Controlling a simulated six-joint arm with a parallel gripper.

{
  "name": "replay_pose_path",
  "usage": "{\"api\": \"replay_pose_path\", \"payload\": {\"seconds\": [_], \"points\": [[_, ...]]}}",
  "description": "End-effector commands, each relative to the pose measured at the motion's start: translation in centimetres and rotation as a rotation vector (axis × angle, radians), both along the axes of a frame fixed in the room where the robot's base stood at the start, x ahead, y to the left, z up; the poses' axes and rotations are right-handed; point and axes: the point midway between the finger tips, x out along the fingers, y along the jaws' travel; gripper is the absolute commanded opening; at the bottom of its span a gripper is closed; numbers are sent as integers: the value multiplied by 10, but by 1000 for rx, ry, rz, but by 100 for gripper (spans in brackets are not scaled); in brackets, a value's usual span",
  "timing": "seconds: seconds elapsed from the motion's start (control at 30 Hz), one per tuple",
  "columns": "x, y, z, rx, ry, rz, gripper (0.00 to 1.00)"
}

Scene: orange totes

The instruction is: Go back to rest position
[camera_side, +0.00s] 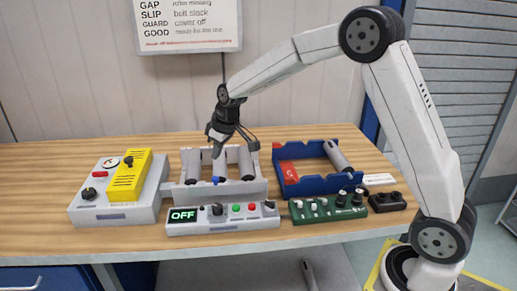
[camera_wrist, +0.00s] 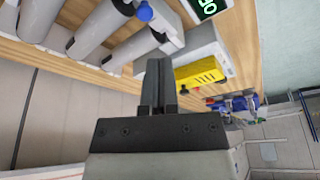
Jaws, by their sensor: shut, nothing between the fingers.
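My gripper (camera_side: 216,143) hangs from the bent arm over the left part of the grey roller fixture (camera_side: 240,190), pointing down. Its two dark fingers are together with nothing between them, as the wrist view (camera_wrist: 159,68) shows. In the side view the fingertips are close to the left roller; I cannot tell whether they touch it. The fixture holds grey rollers upright in the picture, and a small blue knob (camera_side: 219,181) sits at its front. In the wrist view the blue knob (camera_wrist: 145,12) is up and to the left of the fingers.
A grey box with a yellow cover (camera_side: 125,176) stands at left. A panel reading OFF (camera_side: 184,215) lies in front. A blue tray (camera_side: 289,180) with a grey roller (camera_side: 337,156), a green board (camera_side: 325,207) and a black knob box (camera_side: 387,201) are at right. A sign (camera_side: 188,25) hangs behind.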

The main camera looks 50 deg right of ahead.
Motion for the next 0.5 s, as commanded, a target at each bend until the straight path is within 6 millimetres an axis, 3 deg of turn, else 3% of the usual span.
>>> {"api": "replay_pose_path", "payload": {"seconds": [0.5], "points": [[-135, 17, -30, -13, 55, -144, 0]]}}
